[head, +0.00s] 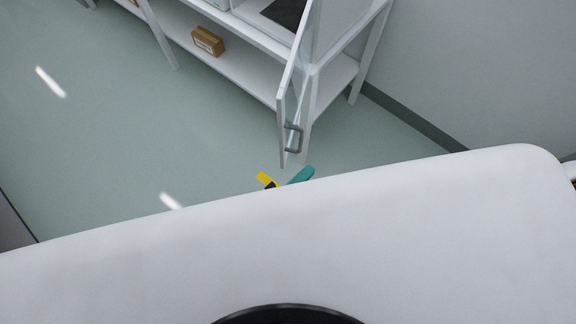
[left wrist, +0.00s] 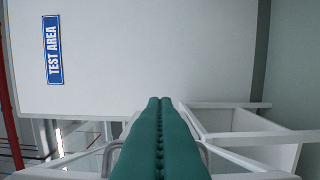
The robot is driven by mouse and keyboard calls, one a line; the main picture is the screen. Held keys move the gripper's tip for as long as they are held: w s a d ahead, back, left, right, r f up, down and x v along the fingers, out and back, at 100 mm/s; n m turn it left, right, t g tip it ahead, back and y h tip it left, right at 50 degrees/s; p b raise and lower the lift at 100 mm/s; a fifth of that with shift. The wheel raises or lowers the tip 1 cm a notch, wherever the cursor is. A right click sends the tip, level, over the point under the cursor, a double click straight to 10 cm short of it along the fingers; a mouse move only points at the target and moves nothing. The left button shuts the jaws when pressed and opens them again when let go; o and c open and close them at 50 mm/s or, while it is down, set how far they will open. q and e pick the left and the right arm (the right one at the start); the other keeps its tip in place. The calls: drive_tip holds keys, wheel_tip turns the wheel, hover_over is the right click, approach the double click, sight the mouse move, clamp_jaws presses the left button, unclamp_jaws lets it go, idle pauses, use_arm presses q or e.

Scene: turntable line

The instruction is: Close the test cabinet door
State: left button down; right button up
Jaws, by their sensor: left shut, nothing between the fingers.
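The test cabinet door (head: 287,90) stands open in the head view, seen nearly edge-on and swung out toward me. It is a white-framed panel with a grey bar handle (head: 293,138) near its close end. My left gripper (head: 304,175) shows as a teal finger tip and a yellow part just below the door's near end; most of it is hidden behind the white surface in front. In the left wrist view its two teal fingers (left wrist: 160,105) are pressed together with nothing between them. Whether they touch the door cannot be told. My right gripper is not in view.
The white cabinet's lower shelf (head: 235,75) holds a small brown box (head: 208,41). Its legs stand on a clear green-grey floor (head: 110,130). A wall (head: 470,70) is close on the right.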

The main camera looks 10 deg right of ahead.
use_arm(q)
drive_tip(key=w, duration=0.1)
drive_tip(key=w+p, duration=0.1)
drive_tip(key=w, duration=0.1)
drive_tip(key=w+d, duration=0.1)
drive_tip(key=w, duration=0.1)
drive_tip(key=shift+p, duration=0.4)
